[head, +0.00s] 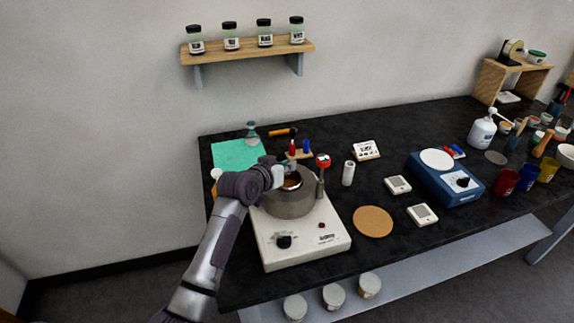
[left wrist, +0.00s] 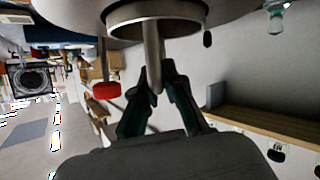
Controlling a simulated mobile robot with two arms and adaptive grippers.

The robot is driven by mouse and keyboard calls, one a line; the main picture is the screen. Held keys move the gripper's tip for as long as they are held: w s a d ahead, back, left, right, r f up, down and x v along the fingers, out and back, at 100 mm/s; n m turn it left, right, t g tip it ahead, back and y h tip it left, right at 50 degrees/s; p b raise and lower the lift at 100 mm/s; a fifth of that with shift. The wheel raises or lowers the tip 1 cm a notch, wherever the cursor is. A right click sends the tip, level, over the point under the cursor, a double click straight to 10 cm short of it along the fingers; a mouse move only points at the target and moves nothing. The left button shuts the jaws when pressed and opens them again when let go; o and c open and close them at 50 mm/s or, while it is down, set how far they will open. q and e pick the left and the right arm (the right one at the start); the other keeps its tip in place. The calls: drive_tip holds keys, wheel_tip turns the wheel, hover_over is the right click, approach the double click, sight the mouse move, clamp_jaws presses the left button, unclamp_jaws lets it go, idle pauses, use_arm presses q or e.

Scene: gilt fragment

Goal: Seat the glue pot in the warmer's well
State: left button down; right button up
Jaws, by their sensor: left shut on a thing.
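The warmer (head: 305,240) is a white box with a dark knob and a grey round well (head: 290,205) on top. The glue pot (head: 292,182), coppery inside, is at the mouth of the well; I cannot tell how deep it sits. My left gripper (head: 283,172) is at the pot's far side, partly hidden by its own wrist. My right gripper is not in view.
A red-topped probe (head: 323,161) stands at the well's right edge. A white cylinder (head: 348,173), a cork mat (head: 373,221) and a blue device (head: 446,180) lie to the right. A green mat (head: 237,154) is behind left. A shelf of jars (head: 247,50) hangs above.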

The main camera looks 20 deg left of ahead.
use_arm(q)
drive_tip(key=shift+r, duration=0.1)
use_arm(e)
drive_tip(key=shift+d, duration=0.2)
use_arm(q)
drive_tip(key=c, duration=1.3)
unclamp_jaws()
drive_tip(key=shift+f, duration=0.2)
drive_tip(key=shift+o, duration=0.3)
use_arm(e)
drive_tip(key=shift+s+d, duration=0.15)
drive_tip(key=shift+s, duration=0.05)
use_arm(q)
drive_tip(key=shift+r, duration=0.15)
drive_tip(key=b+v, duration=0.1)
drive_tip(key=v, duration=1.1)
drive_tip(key=shift+b, duration=0.3)
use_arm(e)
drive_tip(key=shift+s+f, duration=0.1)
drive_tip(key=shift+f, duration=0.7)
use_arm(q)
drive_tip(key=shift+r, duration=0.1)
